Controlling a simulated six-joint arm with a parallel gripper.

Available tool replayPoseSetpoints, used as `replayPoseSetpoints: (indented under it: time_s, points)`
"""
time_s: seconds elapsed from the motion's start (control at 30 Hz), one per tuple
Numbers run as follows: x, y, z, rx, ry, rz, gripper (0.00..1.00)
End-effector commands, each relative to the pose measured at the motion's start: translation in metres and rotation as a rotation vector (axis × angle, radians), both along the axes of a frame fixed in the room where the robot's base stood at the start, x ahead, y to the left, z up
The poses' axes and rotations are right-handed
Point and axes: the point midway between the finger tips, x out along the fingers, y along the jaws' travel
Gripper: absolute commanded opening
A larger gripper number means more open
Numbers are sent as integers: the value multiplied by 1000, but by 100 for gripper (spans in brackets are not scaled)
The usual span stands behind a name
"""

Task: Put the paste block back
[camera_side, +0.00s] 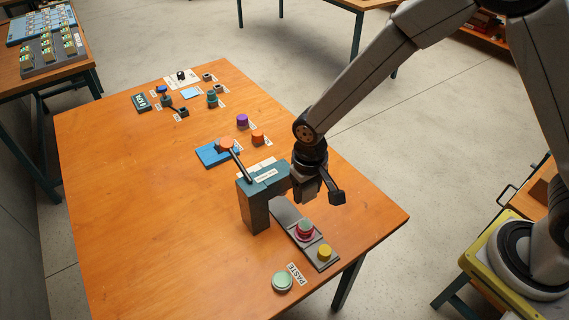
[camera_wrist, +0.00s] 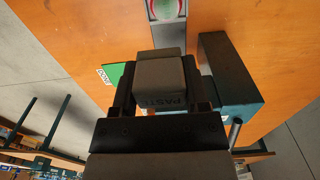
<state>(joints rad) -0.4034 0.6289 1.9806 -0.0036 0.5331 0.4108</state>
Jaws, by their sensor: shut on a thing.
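The paste block (camera_wrist: 160,74) is a grey block with dark letters, partly readable as "PAST", in the wrist view. My gripper (camera_wrist: 164,88) is shut on it, with one dark finger on each side. In the side view my gripper (camera_side: 318,188) hangs above the table, just right of the teal lever station (camera_side: 256,206). The block cannot be clearly made out there. A white "PASTE" label (camera_side: 295,273) lies near the table's front edge, beside a pale green round piece (camera_side: 282,281).
A grey strip (camera_side: 286,212) runs forward from the station, bearing a red-and-green round piece (camera_side: 304,230) and a yellow cylinder (camera_side: 324,252). The lever (camera_side: 238,162) sticks up. A blue plate (camera_side: 210,155) and orange (camera_side: 258,137) and purple (camera_side: 242,120) pieces stand behind. The table's left side is clear.

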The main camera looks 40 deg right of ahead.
Motion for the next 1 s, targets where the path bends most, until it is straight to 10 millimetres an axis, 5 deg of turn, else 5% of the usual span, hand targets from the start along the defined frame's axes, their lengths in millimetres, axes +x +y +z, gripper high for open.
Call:
replayPoseSetpoints:
  time_s: [0.6, 1.0]
  points:
    - [-75, -100, 0, 2, 0, 0, 11]
    - [-99, -119, 0, 2, -1, 4, 11]
